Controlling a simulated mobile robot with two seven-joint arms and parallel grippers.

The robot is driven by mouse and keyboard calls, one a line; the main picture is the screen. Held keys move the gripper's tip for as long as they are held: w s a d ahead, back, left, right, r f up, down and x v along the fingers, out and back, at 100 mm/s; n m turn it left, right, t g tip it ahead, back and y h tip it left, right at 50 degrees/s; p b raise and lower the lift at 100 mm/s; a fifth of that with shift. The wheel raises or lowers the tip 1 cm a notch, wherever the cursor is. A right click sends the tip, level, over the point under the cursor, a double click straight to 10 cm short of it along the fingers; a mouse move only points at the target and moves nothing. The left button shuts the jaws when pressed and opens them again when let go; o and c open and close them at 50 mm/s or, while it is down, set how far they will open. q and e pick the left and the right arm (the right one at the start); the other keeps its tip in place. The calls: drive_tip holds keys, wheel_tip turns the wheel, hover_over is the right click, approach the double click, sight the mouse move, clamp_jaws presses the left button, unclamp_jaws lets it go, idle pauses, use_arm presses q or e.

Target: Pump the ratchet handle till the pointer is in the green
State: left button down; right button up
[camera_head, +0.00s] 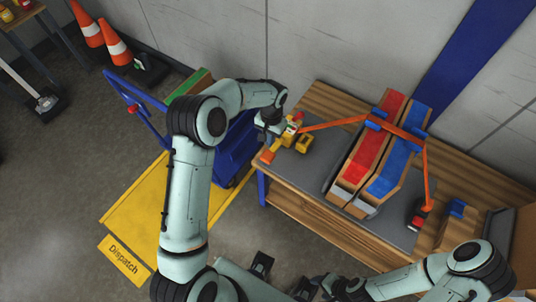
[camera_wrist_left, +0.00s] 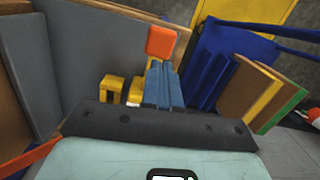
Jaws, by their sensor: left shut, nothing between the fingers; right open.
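The ratchet (camera_head: 303,143), yellow with an orange handle end (camera_head: 267,156), sits at the left end of the grey mat on the bench. An orange strap (camera_head: 335,124) runs from it. In the left wrist view the orange handle end (camera_wrist_left: 161,40) shows just beyond the fingertips, and a yellow ratchet part (camera_wrist_left: 111,85) is to their left. My left gripper (camera_head: 273,138) is shut and empty, close by the handle; its blue fingers (camera_wrist_left: 163,70) show together. Contact cannot be told. The pointer and green zone cannot be made out. My right gripper (camera_head: 325,287) is open, low in the head view, away from the ratchet.
A red-and-black strap end piece (camera_head: 418,215) is at right. A blue cart (camera_head: 233,150) stands close left of the bench; orange cones (camera_head: 115,45) are farther left.

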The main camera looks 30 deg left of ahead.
sight(268, 154)
use_arm(q)
drive_tip(key=f+b, duration=0.1)
drive_tip(key=f, duration=0.1)
drive_tip(key=f+b, duration=0.1)
drive_tip(key=f, duration=0.1)
drive_tip(key=f+b, duration=0.1)
drive_tip(key=shift+s+f+b, duration=0.3)
drive_tip(key=shift+f+b, duration=0.05)
drive_tip(key=shift+f, duration=0.05)
drive_tip(key=shift+f+b, duration=0.35)
drive_tip(key=shift+f, duration=0.3)
use_arm(e)
drive_tip(key=shift+s+f, duration=0.3)
drive_tip(key=shift+f, duration=0.5)
drive_tip(key=shift+s+f, duration=0.25)
drive_tip(key=shift+f, duration=0.55)
drive_tip(key=shift+s+f, duration=0.3)
drive_tip(key=shift+f, duration=0.5)
